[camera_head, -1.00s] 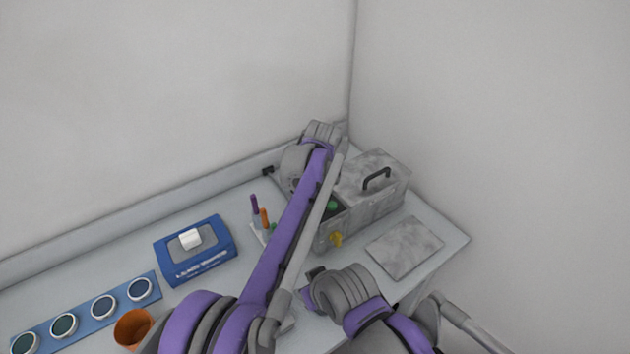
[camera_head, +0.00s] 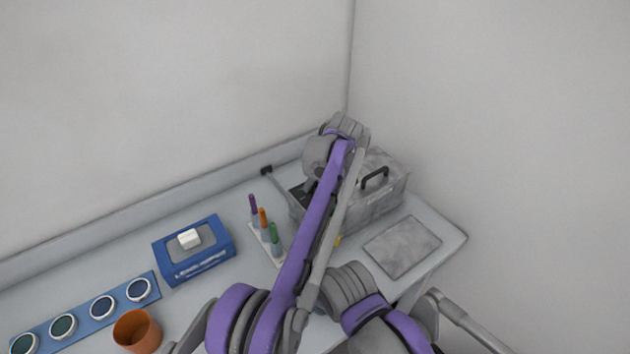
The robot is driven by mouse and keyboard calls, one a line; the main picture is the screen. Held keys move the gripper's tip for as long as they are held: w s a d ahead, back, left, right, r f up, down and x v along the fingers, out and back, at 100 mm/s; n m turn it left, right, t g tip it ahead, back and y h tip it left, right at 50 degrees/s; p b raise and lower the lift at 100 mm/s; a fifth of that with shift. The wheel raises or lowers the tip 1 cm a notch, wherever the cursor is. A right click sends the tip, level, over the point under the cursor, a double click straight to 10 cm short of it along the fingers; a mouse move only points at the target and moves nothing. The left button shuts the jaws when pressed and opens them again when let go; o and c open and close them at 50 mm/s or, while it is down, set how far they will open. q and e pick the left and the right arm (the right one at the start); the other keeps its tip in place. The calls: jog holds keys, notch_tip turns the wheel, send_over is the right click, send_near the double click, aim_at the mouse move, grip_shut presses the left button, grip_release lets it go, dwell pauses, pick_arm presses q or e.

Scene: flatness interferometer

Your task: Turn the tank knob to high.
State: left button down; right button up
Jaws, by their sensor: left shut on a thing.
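The tank is a mottled grey box (camera_head: 384,208) with a black handle on its lid, at the back right of the table. A dark panel (camera_head: 299,196) shows at its left end. My left arm reaches across the tank, and my left gripper (camera_head: 312,186) points down at this panel. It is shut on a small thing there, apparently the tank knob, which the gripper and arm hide. A small yellow part (camera_head: 338,241) on the tank's front is mostly covered by my arm. My right arm shows at the bottom right; its gripper is not in view.
A rack with purple, orange and green pens (camera_head: 263,217) stands left of the tank. A blue box (camera_head: 196,262), an orange cup (camera_head: 137,331) and a blue strip with several round discs (camera_head: 84,313) lie further left. A grey plate (camera_head: 402,247) lies right of the tank.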

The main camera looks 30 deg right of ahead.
dwell(0.4)
pick_arm(q)
jog(key=shift+c, duration=1.6)
grip_release()
